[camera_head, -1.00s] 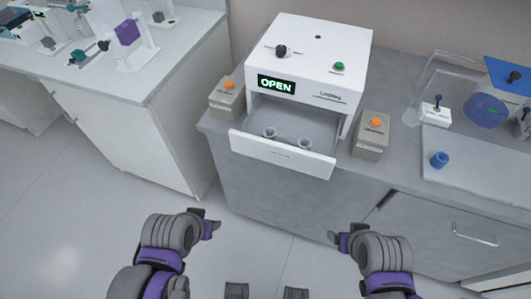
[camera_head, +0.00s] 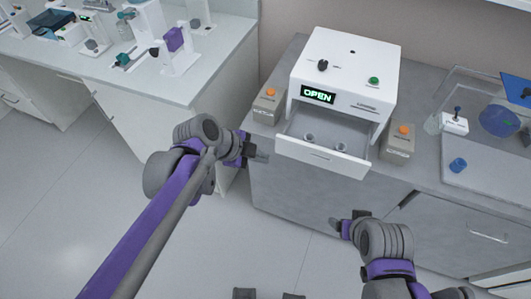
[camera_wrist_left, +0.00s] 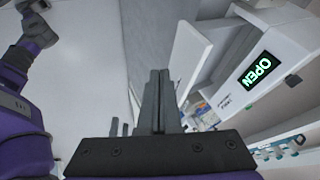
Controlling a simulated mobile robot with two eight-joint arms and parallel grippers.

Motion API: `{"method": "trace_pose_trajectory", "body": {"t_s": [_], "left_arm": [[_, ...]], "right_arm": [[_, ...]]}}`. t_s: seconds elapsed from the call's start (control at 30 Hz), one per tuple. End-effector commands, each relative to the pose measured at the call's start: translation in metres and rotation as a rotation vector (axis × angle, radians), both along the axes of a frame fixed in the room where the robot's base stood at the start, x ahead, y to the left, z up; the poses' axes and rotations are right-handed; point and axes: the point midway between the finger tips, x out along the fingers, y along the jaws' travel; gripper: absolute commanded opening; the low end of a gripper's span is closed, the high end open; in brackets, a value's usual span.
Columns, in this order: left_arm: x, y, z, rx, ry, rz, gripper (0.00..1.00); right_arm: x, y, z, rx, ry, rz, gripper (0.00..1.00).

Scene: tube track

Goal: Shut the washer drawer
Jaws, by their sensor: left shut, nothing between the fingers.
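The white washer (camera_head: 347,70) stands on the grey counter, its display reading OPEN. Its drawer (camera_head: 322,157) is pulled out at the front, with two small cups (camera_head: 325,142) inside. My left gripper (camera_head: 262,156) is shut and empty, just left of the drawer front and apart from it in the head view. In the left wrist view the shut fingers (camera_wrist_left: 158,100) point toward the counter side, with the drawer front (camera_wrist_left: 188,57) to their right and the washer (camera_wrist_left: 265,70) beyond. My right gripper (camera_head: 338,226) is below the drawer, in front of the cabinet; its finger gap is unclear.
Boxes with orange buttons stand left (camera_head: 268,104) and right (camera_head: 398,143) of the washer. A white bench (camera_head: 165,85) with lab items is at the left.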

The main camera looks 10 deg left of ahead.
Motion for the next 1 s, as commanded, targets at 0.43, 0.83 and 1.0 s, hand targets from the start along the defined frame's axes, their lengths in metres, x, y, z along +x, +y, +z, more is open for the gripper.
{"method": "trace_pose_trajectory", "body": {"t_s": [0.43, 0.83, 1.0], "left_arm": [[0.031, -0.045, -0.076, 0.000, 0.003, 0.001, 0.00], [0.068, -0.054, -0.072, 0.000, 0.002, 0.004, 0.00], [0.069, -0.054, -0.072, 0.000, 0.002, 0.004, 0.00]], "right_arm": [[-0.006, 0.000, -0.016, 0.000, 0.010, 0.000, 0.78], [-0.003, 0.000, -0.009, 0.000, 0.006, 0.000, 0.78], [-0.003, 0.000, -0.009, 0.000, 0.006, 0.000, 0.78]]}}
